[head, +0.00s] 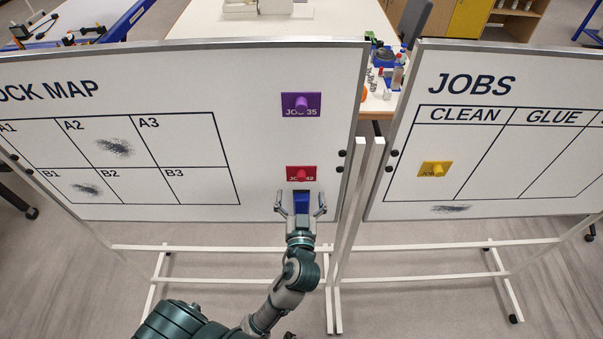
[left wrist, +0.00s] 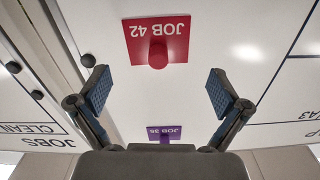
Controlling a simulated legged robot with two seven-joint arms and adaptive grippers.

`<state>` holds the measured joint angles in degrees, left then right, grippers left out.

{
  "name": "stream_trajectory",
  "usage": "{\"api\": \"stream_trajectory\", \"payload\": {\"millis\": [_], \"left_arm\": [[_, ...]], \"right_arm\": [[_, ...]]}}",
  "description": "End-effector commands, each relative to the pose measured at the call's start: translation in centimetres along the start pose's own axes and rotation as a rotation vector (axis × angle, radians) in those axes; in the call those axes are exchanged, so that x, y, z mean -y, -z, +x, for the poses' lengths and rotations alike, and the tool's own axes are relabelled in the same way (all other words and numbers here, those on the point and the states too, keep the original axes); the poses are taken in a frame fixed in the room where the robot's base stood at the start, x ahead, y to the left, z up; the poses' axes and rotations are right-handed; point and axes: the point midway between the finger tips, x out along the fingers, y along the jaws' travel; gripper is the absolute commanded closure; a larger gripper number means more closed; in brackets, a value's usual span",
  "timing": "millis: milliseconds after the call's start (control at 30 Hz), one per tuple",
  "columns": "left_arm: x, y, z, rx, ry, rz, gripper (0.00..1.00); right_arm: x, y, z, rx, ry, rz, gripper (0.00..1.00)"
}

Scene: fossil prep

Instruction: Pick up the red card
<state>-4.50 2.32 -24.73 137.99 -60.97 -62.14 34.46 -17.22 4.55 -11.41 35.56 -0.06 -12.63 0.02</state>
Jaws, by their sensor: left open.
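The red card (head: 301,174), marked JOB 42 and with a round red knob, is on the left whiteboard (head: 255,140) near its lower right corner. It also shows in the left wrist view (left wrist: 174,52), upside down, at the top. My left gripper (head: 300,203) is just below the red card in the head view, its two fingers spread and empty. In the left wrist view the fingers (left wrist: 160,90) stand wide apart, and the knob shows beyond the gap between them. A blue patch (head: 302,198) shows between the fingers in the head view; I cannot tell if it is a card.
A purple card (head: 301,104) is above the red one. A yellow card (head: 434,169) is under CLEAN on the JOBS board (head: 395,170). White stand legs (head: 336,260) stand below the boards. A cluttered table (head: 376,101) is behind the gap.

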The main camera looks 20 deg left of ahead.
Motion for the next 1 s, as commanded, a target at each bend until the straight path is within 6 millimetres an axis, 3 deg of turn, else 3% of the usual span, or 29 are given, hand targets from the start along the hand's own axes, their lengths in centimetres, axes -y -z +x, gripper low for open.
{"api": "stream_trajectory", "payload": {"millis": [167,300,433,700,767,1000], "left_arm": [[0.0,0.5,1.4,-0.001,0.001,0.002,0.00],[-0.2,1.2,3.7,-0.002,0.002,0.004,0.00],[-0.2,0.8,5.2,0.001,0.001,0.003,0.00],[-0.2,0.6,5.6,0.003,0.000,-0.001,0.00],[-0.2,0.6,5.6,0.003,0.000,-0.001,0.12],[-0.3,0.6,5.6,0.002,0.000,0.000,0.72]], "right_arm": [[0.0,0.1,-0.7,-0.001,0.000,0.000,0.45],[0.0,0.3,-1.9,-0.002,0.000,0.000,0.45],[0.0,0.3,-2.1,-0.002,0.000,0.000,0.45],[0.0,0.3,-2.1,-0.003,0.000,0.000,0.45],[0.0,0.3,-2.1,-0.003,0.000,0.000,0.45],[0.0,0.4,-2.1,-0.003,0.000,0.000,0.45]]}}
